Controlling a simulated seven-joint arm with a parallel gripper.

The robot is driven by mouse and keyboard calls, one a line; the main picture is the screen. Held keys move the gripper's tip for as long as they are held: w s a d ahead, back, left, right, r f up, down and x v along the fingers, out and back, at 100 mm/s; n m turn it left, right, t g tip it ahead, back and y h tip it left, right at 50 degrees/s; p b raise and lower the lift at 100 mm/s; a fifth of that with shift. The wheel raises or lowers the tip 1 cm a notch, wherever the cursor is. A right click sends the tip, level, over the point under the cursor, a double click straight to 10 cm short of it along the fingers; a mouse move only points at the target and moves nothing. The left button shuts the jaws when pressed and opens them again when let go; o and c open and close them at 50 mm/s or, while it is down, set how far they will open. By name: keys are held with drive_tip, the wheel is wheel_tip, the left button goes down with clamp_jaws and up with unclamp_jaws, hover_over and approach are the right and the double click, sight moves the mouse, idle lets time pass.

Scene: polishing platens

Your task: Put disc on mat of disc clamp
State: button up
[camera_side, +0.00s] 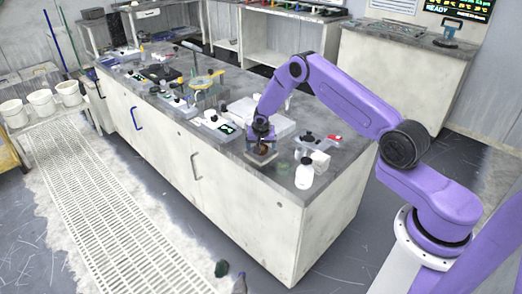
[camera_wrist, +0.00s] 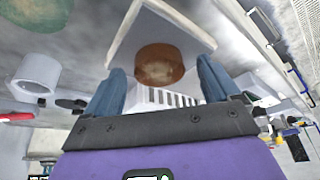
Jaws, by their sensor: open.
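A brown round disc (camera_side: 264,148) sits on a pale square plate (camera_side: 258,159) near the front edge of the bench. In the wrist view the disc (camera_wrist: 160,54) lies on the white plate (camera_wrist: 127,42), between my gripper's two blue fingers. My gripper (camera_wrist: 160,68) is open, with a finger to either side of the disc; whether either touches it I cannot tell. In the side view my gripper (camera_side: 262,139) is directly above the disc and partly hides it. A small device with black and red parts (camera_side: 312,140) stands to the right; I cannot tell whether it is the disc clamp.
A white bottle (camera_side: 304,176), a white cup (camera_side: 321,161) and a greenish round thing (camera_side: 283,167) stand close by on the right. A large white block (camera_side: 270,118) lies behind my gripper. Several small devices crowd the bench (camera_side: 230,165) farther left.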

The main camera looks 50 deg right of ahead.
sight(261, 145)
drive_tip(key=c, duration=1.3)
drive_tip(key=shift+r, duration=0.5)
wheel_tip(261, 145, up, 2)
drive_tip(key=shift+r, duration=0.2)
drive_tip(key=s+a+r, duration=0.3)
drive_tip(key=s+r, duration=0.6)
drive_tip(key=s, duration=0.4)
drive_tip(key=shift+s+a+r+n+t+y, duration=0.25)
drive_tip(key=shift+s+a+r+n+y, duration=0.45)
drive_tip(key=shift+s+a+n, duration=1.05)
drive_tip(key=shift+s+a+r+n+t+y, duration=0.3)
drive_tip(key=shift+s+a+r+n, duration=0.85)
drive_tip(key=shift+s+a, duration=0.95)
drive_tip(key=shift+s+a+r+n+t+y, duration=0.15)
drive_tip(key=shift+s+a+r+n+y, duration=0.55)
drive_tip(key=shift+s+a+n, duration=1.25)
drive_tip(key=shift+s+d+m, duration=0.25)
drive_tip(key=shift+m, duration=0.1)
